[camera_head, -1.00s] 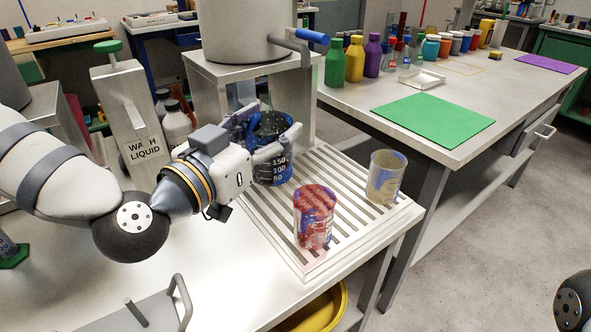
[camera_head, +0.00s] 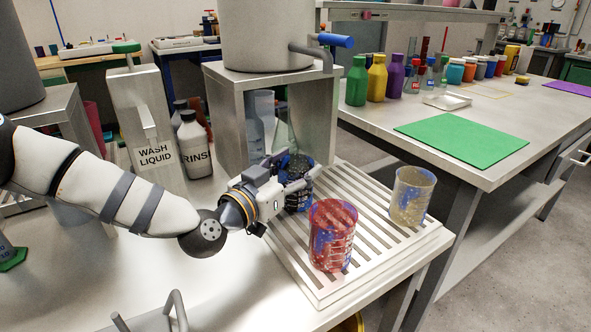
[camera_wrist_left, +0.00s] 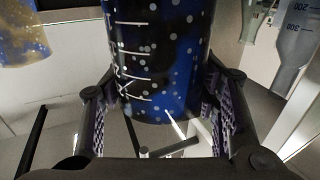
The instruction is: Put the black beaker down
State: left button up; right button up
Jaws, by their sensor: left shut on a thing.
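The black beaker (camera_head: 298,203), dark with blue patches, is held upright at the back left of the slatted white rack (camera_head: 378,240). My left gripper (camera_head: 291,182) is shut around its side and hides much of it. In the left wrist view the beaker (camera_wrist_left: 158,62) stands between the two fingers (camera_wrist_left: 160,118), with white graduation lines and pale specks. Its base is close over the rack; I cannot tell whether it touches. My right gripper is not in view.
A red beaker (camera_head: 332,240) and a yellowish beaker (camera_head: 411,196) stand on the rack. Behind it is a metal stand (camera_head: 227,110) with a large tank (camera_head: 265,35) and blue-handled tap (camera_head: 336,41). Wash liquid (camera_head: 150,140) and rinse (camera_head: 193,150) containers stand left.

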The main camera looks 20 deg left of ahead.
pick_arm(q)
jog(key=shift+f, duration=0.15)
jog(key=o, duration=1)
